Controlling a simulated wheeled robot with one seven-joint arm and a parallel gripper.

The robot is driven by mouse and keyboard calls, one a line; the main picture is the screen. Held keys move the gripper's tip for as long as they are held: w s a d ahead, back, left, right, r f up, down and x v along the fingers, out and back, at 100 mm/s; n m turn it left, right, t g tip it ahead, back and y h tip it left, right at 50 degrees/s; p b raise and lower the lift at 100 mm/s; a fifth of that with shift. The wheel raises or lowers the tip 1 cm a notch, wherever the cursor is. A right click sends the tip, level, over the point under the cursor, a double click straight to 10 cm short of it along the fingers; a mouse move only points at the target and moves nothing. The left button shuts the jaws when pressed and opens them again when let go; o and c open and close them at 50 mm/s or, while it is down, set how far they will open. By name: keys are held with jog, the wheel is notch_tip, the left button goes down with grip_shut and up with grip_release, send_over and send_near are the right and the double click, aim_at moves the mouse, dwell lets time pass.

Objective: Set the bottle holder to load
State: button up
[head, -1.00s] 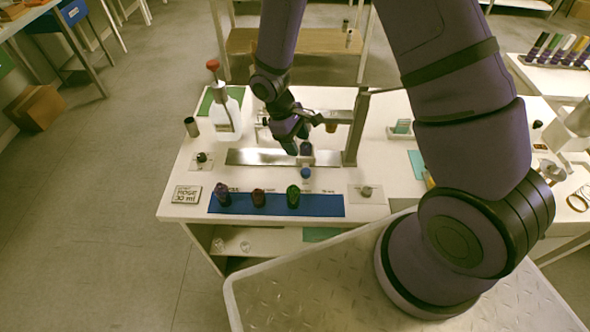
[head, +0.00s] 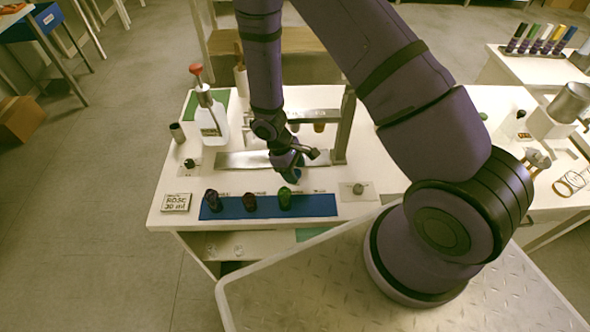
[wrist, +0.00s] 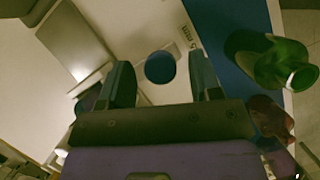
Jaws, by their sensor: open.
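A bright metal rail (head: 240,160) lies across the white table, with an upright metal post at its right end; the rail also shows in the wrist view (wrist: 75,42). A round blue knob (wrist: 160,67) shows between my fingertips in the wrist view, beside the rail; I cannot tell whether the fingers touch it. In the head view, the blue knob (head: 291,177) is partly covered by my gripper (head: 290,167). My gripper is open, with a finger on each side of the knob in the wrist view (wrist: 162,78).
A blue mat (head: 320,205) in front holds three dark bottles, the green one (head: 285,199) nearest my gripper. A clear pump bottle (head: 213,125) with a red top stands behind.

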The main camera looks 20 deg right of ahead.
jog(key=shift+f, duration=0.2)
grip_shut()
jog(key=w+a, duration=0.1)
jog(key=a, duration=0.2)
jog(key=w+a, duration=0.1)
jog(key=a, duration=0.2)
jog(key=w+a, duration=0.2)
jog(key=a, duration=0.2)
jog(key=shift+w, duration=0.1)
grip_release()
jog(key=v, duration=1)
jog(key=shift+r, duration=0.4)
